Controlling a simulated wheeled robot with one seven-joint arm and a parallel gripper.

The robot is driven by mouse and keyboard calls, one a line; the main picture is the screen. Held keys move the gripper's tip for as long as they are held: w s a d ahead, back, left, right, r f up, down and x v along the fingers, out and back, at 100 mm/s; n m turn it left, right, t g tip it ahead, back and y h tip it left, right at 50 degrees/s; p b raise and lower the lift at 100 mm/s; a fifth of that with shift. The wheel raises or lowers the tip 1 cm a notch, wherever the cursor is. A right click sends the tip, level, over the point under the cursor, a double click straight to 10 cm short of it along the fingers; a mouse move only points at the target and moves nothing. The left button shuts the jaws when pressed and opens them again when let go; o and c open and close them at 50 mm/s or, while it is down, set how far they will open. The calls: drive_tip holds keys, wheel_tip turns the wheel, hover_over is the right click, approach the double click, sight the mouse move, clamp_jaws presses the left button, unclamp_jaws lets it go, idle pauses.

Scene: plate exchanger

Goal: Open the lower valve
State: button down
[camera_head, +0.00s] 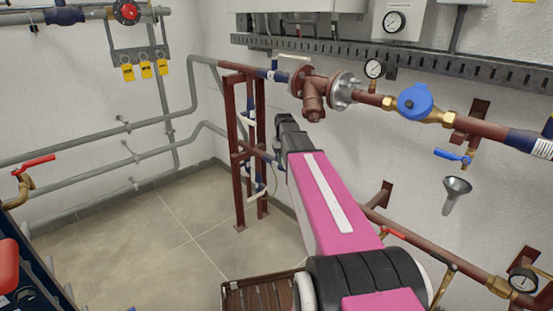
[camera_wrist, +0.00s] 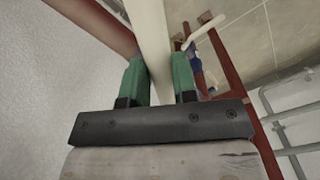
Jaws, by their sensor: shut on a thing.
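My gripper (camera_wrist: 159,80) has its green fingers on both sides of a long white handle (camera_wrist: 153,40) and is shut on it. In the head view the fingers are hidden behind my pink arm and dark wrist. The wrist is beside a dark red pipe stand (camera_head: 238,150). White handles and blue fittings show on this stand, among them a lower white handle (camera_head: 255,192). Another white handle (camera_wrist: 204,34) with a blue fitting (camera_wrist: 196,64) is in the wrist view, right of my fingers. I cannot tell for certain which valve the held handle belongs to.
A dark red pipe with a blue-capped meter (camera_head: 414,102) and a gauge (camera_head: 374,69) runs along the right wall. A funnel (camera_head: 456,188) hangs below it. Grey pipes (camera_head: 100,137) cross the left wall. The tiled floor (camera_head: 150,235) left of the stand is clear.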

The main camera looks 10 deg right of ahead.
drive_tip(key=shift+w+d+n, duration=0.2)
drive_tip(key=shift+d+n, duration=1.4)
drive_tip(key=shift+d, duration=0.1)
drive_tip(key=c, duration=0.9)
unclamp_jaws()
